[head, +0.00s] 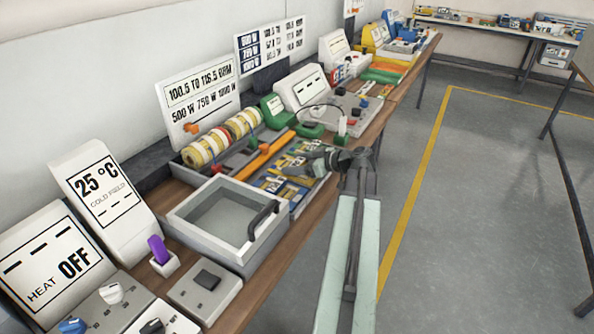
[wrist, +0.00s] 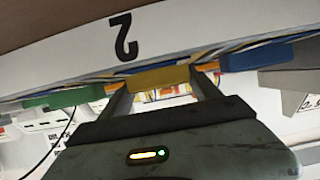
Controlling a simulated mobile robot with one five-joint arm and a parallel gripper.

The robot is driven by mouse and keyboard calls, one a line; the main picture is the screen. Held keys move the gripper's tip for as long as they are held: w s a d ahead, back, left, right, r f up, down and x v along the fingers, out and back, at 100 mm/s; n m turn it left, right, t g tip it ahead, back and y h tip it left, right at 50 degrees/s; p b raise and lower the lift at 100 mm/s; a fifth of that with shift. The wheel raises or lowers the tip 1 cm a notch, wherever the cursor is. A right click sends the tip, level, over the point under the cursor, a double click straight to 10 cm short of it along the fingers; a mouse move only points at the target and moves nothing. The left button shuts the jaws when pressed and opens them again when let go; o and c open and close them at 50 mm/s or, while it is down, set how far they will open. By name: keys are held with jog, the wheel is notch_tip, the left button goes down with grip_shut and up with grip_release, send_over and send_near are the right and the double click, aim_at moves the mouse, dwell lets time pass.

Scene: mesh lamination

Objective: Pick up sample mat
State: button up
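No piece can be singled out with certainty as the sample mat. In the head view, a shallow tray (head: 303,206) on the bench holds small blue and yellow pieces (head: 287,181). My gripper (head: 322,163) is over the right side of that tray. In the wrist view, my gripper (wrist: 163,90) has its two fingers spread apart. A yellow block (wrist: 160,77) appears between or just beyond the fingertips; I cannot tell whether they touch it. A green block (wrist: 66,97) is on the left and a blue block (wrist: 256,56) on the right, along a pale surface marked "2".
An open grey bin (head: 225,215) with a black handle stands nearer on the bench. Striped rolls (head: 222,143) and an orange bar (head: 265,155) lie behind the tray. Display panels line the wall side. Grey floor with a yellow line (head: 420,190) is clear on the right.

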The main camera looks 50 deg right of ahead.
jog(key=c, duration=0.4)
jog(key=shift+c, duration=0.2)
jog(key=shift+r, duration=0.1)
